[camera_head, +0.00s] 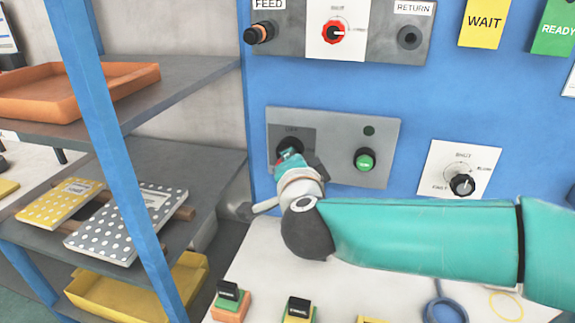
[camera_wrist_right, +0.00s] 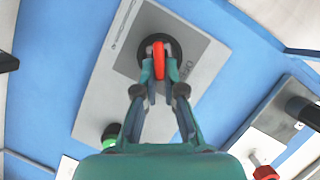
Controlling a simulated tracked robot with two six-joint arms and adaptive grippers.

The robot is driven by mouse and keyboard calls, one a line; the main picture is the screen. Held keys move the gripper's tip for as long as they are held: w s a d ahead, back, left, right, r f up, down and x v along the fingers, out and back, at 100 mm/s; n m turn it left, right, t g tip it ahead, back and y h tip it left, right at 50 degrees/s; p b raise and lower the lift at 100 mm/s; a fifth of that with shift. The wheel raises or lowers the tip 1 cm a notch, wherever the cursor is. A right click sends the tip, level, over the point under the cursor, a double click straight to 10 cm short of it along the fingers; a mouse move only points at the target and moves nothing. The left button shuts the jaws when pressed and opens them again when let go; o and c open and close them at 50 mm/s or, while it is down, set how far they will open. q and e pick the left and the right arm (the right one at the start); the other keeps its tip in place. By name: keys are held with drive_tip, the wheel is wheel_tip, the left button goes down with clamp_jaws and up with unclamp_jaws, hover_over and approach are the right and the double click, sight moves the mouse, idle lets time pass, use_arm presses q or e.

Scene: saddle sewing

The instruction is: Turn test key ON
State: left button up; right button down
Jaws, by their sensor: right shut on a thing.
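The test key (camera_wrist_right: 158,60) is a red piece standing in a round black key switch (camera_wrist_right: 147,66) on a grey panel (camera_wrist_right: 98,92). My right gripper (camera_wrist_right: 159,76) is shut on the key, one finger on each side of it. In the head view the right gripper (camera_head: 291,160) reaches the left part of the same grey panel (camera_head: 335,125), and hand and fingers hide the key there. The black switch face (camera_head: 288,144) shows partly above the fingers. The key's exact angle against its markings is not readable. My left gripper is not in view.
A green button (camera_head: 365,160) and a dark lamp (camera_head: 369,131) sit on the panel's right. A selector knob (camera_head: 462,184) is further right. An upper panel holds a red knob (camera_head: 334,32). Shelves with an orange tray (camera_head: 75,92) and notebooks stand left.

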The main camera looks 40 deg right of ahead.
drive_tip(key=shift+f+m+b, duration=0.1)
drive_tip(key=shift+m+b, duration=0.3)
drive_tip(key=shift+b, duration=0.3)
drive_tip(key=shift+t, duration=0.3)
drive_tip(key=m+b, duration=0.1)
drive_tip(key=b, duration=0.2)
drive_tip(key=m+t+b, duration=0.1)
drive_tip(key=b, duration=0.2)
drive_tip(key=shift+s+f+m, duration=0.1)
drive_tip(key=shift+f+m, duration=0.1)
drive_tip(key=shift+m, duration=0.1)
idle(0.4)
